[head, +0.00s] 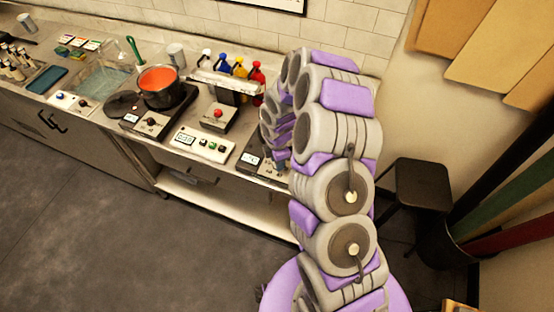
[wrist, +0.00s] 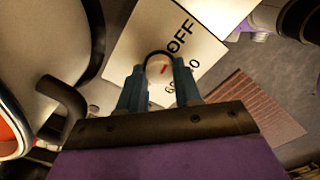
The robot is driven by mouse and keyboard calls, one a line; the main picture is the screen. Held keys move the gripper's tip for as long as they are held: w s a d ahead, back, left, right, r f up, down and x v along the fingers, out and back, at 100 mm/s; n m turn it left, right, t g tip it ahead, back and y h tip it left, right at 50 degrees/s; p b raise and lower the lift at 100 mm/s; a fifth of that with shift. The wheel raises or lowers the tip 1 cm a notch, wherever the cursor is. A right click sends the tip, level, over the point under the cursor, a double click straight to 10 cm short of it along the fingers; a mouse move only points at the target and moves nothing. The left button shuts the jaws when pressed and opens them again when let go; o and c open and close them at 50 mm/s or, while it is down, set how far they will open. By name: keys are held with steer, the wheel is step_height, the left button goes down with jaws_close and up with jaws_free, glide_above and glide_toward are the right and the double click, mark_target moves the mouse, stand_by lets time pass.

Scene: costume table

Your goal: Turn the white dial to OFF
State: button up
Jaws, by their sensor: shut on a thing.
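In the wrist view my gripper (wrist: 160,82) has its two blue-grey fingers on either side of the white dial (wrist: 164,69), shut on it. The dial has a short red mark and a dark curved edge around its far side. The mark slants towards the upper right, roughly towards the OFF lettering (wrist: 180,37); its exact alignment is hard to tell. The dial sits on a white panel (wrist: 146,28) with more black figures, partly hidden by the fingers. In the head view my purple and grey arm covers the dial, and my gripper is mostly hidden at the counter's right end.
On the counter (head: 128,136) stand a pot of red liquid (head: 158,82) on a hot plate (head: 150,124), a white control box (head: 202,145) and a box with a red button (head: 218,116). Coloured bottles (head: 240,68) stand behind. A black stool (head: 422,184) is to the right.

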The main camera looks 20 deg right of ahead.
stand_by(0.3)
steer(key=o, duration=1)
steer(key=shift+w, duration=0.1)
steer(key=shift+o, duration=0.2)
step_height(320, 180, up, 17)
steer(key=shift+r, duration=0.1)
